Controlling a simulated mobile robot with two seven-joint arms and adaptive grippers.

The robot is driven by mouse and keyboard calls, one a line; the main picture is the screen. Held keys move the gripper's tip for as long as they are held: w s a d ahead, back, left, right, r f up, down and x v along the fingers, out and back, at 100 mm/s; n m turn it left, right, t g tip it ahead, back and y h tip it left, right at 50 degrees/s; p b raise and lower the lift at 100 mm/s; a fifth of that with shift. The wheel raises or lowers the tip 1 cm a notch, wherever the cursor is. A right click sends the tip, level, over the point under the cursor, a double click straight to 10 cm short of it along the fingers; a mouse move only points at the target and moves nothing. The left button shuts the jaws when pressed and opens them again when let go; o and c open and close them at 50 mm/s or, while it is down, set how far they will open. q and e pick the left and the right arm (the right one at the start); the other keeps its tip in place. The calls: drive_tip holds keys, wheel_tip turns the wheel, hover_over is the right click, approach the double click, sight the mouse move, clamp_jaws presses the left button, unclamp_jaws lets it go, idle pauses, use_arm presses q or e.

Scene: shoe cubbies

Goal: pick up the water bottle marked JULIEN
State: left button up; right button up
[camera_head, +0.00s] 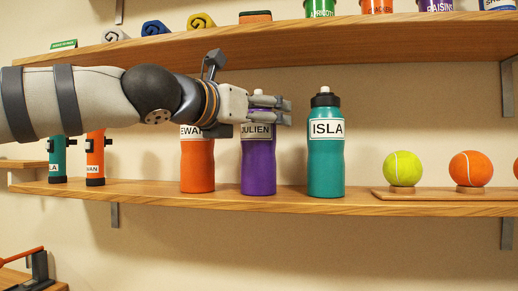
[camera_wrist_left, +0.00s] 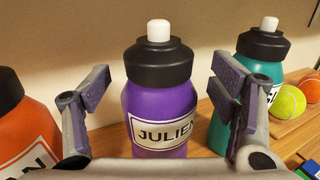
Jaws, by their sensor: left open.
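The purple water bottle marked JULIEN (camera_head: 258,165) stands upright on the lower shelf, between an orange bottle marked EWAN (camera_head: 197,168) and a teal bottle marked ISLA (camera_head: 326,165). My left gripper (camera_head: 284,110) is open at the height of its cap and hides most of its top in the head view. In the left wrist view the purple bottle (camera_wrist_left: 160,105) stands upright between the two spread fingers, with its black cap and white spout clear. A gap shows on each side of it. I cannot tell whether the fingers reach past its front. My right gripper is not in view.
The wooden lower shelf (camera_head: 280,201) also bears a yellow-green ball (camera_head: 403,168) and an orange ball (camera_head: 470,168) on a board. Two small labelled items stand at the left. An upper shelf (camera_head: 380,47) with cans and rolled cloths runs above my arm.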

use_arm(q)
drive_tip(key=shift+w+d, duration=0.1)
drive_tip(key=shift+w, duration=0.1)
drive_tip(key=shift+s, duration=0.1)
drive_tip(key=shift+c, duration=0.9)
clamp_jaws()
drive_tip(key=shift+r, duration=0.1)
